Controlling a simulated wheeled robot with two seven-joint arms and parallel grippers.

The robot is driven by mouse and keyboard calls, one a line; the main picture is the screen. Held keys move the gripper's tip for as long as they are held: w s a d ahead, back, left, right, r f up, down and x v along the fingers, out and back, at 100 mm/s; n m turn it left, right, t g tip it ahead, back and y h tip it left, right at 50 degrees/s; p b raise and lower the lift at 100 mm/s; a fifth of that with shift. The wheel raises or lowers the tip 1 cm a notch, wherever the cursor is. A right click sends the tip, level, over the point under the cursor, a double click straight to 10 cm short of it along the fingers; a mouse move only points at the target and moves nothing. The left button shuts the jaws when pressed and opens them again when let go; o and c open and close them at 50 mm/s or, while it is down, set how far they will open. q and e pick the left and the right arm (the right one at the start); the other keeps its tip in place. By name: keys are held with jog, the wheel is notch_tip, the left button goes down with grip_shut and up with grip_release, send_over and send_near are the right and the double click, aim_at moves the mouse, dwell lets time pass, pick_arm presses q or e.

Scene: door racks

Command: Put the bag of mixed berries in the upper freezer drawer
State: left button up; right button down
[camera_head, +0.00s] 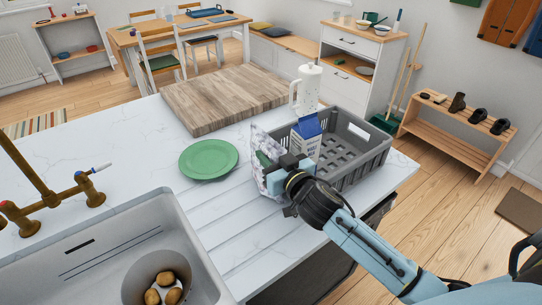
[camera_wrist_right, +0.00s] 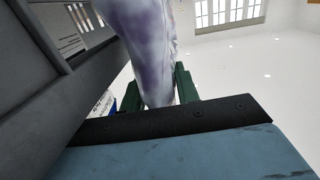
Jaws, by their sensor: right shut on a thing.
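The bag of mixed berries (camera_head: 259,147), whitish with purple patches, is upright in my right gripper (camera_head: 276,172), beside the left end of the grey crate. In the right wrist view the bag (camera_wrist_right: 145,45) rises between the green fingers of the right gripper (camera_wrist_right: 158,92). The gripper is shut on it. The bag's lower part is partly hidden by the gripper in the head view. I cannot make out a freezer drawer in either view. My left gripper is not in view.
The grey crate (camera_head: 372,159) holds a milk carton (camera_head: 306,139). A white pitcher (camera_head: 308,88) stands behind it. A green plate (camera_head: 208,159) and wooden board (camera_head: 225,99) lie on the white counter (camera_head: 120,150). The sink (camera_head: 205,262) holds several potatoes.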

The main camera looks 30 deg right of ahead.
jog(key=shift+r, duration=0.2)
jog(key=shift+f, duration=0.15)
jog(key=c, duration=1.3)
grip_release()
jog(key=shift+f, duration=0.1)
jog(key=shift+c, duration=0.2)
jog(key=o, duration=0.3)
